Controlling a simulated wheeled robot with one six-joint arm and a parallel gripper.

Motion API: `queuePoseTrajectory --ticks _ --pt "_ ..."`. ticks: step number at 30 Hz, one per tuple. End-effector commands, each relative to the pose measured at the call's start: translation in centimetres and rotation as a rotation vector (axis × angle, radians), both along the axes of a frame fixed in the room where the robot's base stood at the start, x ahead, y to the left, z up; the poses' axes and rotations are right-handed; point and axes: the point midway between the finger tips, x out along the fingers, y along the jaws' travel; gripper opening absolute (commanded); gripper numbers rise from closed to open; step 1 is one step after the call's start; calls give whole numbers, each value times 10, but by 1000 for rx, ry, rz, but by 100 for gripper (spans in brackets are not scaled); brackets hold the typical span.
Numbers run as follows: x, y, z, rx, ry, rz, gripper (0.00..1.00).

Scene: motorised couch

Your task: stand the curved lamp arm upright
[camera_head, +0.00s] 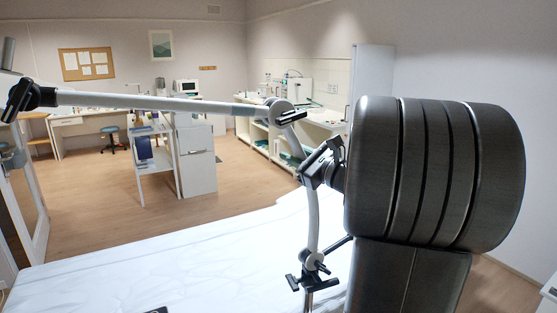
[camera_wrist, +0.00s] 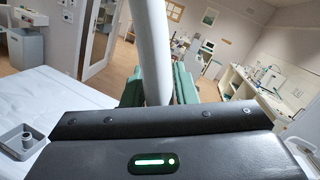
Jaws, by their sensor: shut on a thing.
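The curved lamp arm (camera_head: 314,220) is a pale tube rising from a black-knobbed joint (camera_head: 312,262) beside the couch. It bends and leans left toward its top joint (camera_head: 281,112). From there a long straight pale bar (camera_head: 160,103) runs left, nearly level, to a black end piece (camera_head: 20,95). My gripper (camera_head: 316,165) is shut on the upper part of the curved arm. In the wrist view, the pale tube (camera_wrist: 149,50) passes between the green pads of my gripper (camera_wrist: 158,85).
The white-covered couch (camera_head: 150,265) fills the lower left, below the bar. A white shelf cart (camera_head: 155,170) and cabinet (camera_head: 198,160) stand beyond it. A counter (camera_head: 315,130) runs along the back wall. Wooden floor (camera_head: 95,200) is open at left.

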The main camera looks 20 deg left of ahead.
Motion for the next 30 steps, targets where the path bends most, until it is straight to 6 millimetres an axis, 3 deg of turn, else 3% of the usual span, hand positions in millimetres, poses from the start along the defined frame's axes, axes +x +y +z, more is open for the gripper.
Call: queuePoseTrajectory --ticks 3,9,26,27,29,30 --pt "18 -16 7 44 46 -13 0" --pt "37 -32 5 90 103 -13 0" --pt "43 -36 3 109 126 -7 0" --pt "42 -36 3 109 126 -7 34" --pt "42 -36 3 109 127 -6 46" --pt "42 -36 2 109 127 -5 47"
